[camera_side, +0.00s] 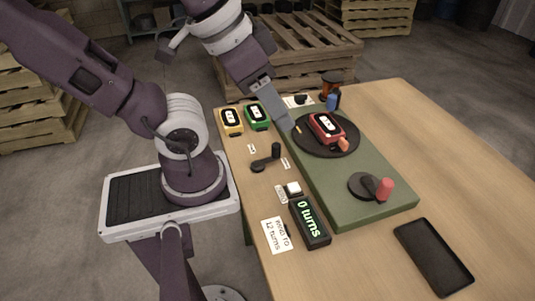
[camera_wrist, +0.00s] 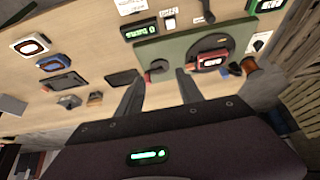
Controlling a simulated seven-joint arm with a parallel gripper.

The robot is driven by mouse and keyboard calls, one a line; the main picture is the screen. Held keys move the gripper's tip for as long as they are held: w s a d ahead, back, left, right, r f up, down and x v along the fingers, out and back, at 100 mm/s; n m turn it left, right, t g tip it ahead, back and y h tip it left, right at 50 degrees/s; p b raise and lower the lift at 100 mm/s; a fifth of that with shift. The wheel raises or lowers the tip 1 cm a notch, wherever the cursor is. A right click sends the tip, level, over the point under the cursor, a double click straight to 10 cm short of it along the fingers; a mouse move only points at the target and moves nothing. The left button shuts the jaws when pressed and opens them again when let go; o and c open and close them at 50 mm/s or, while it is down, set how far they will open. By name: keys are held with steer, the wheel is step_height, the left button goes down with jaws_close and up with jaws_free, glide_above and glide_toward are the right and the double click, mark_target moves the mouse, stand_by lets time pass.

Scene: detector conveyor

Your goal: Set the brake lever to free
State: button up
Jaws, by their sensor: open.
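A small black lever (camera_side: 264,161), which I take to be the brake lever, sits on the table left of the green base. Its upright knob is at the end pointing up and right, and small white labels (camera_side: 251,148) lie beside it, too small to read. The lever also shows at the top of the wrist view (camera_wrist: 208,15). My gripper (camera_side: 284,122) is open and empty, above the far part of the green base, beyond the lever and apart from it. In the wrist view both fingers of my gripper (camera_wrist: 159,82) are spread with nothing between them.
The green base (camera_side: 345,193) carries a red device (camera_side: 325,128) on a black turntable and a red-handled crank (camera_side: 372,187). A display (camera_side: 309,222) reads 0 turns, near a white switch (camera_side: 293,189). Yellow (camera_side: 231,121) and green (camera_side: 257,117) devices stand behind the lever. A black tray (camera_side: 433,257) lies right.

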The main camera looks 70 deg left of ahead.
steer(key=m+g+y, duration=0.1)
steer(key=m+g, duration=0.1)
steer(key=g, duration=0.8)
glide_toward(277, 144)
steer(key=x, duration=0.9)
steer(key=shift+s+f, duration=0.1)
steer(key=shift+f, duration=0.15)
steer(key=shift+s+f, duration=0.15)
steer(key=shift+f, duration=0.2)
steer(key=shift+m, duration=0.3)
jaws_close()
